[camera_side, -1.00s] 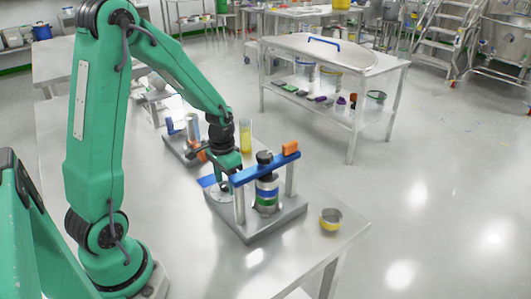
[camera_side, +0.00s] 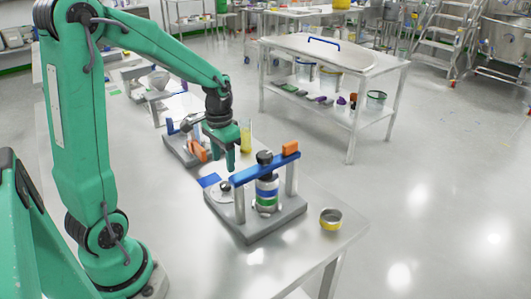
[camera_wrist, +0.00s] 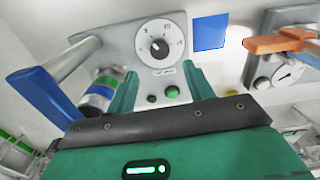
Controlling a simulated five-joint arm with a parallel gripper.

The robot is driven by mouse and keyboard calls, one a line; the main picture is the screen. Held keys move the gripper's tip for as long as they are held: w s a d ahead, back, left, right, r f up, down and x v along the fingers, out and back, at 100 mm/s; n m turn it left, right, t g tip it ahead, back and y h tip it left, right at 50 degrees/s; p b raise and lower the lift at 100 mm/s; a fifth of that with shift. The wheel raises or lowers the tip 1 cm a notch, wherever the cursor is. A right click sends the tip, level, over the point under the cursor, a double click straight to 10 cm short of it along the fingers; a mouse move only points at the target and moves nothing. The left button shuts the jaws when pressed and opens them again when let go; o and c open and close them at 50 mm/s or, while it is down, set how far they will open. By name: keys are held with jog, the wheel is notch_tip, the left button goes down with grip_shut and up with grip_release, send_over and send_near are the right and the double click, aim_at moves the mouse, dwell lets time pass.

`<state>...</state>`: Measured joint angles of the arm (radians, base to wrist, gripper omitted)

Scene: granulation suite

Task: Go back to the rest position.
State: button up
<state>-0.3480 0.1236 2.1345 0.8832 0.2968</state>
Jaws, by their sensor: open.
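My green gripper (camera_side: 226,156) hangs above the steel table (camera_side: 300,250), behind and left of the blue-barred fixture. It is open, with nothing between its fingers. In the wrist view the two green fingers (camera_wrist: 160,92) stand apart below a round dial (camera_wrist: 158,46) on a grey panel. The fixture has a grey base (camera_side: 258,228), two posts and a blue bar (camera_side: 262,169) with an orange end block. A bottle with green, white and blue bands (camera_side: 266,192) stands under the bar; it also shows in the wrist view (camera_wrist: 104,88).
A second grey fixture with an orange handle (camera_side: 197,150) stands behind my gripper, near a yellow cylinder (camera_side: 246,138). A blue square (camera_side: 209,180) lies beside the dial. A small yellow-banded cup (camera_side: 330,219) stands at the right table edge. A steel cart (camera_side: 330,55) stands beyond.

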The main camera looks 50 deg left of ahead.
dwell(0.3)
jog(key=s+d+r+t, duration=0.5)
jog(key=s+d+r, duration=0.5)
jog(key=d+r, duration=0.2)
jog(key=shift+s+m+t, duration=0.3)
jog(key=shift+s, duration=0.05)
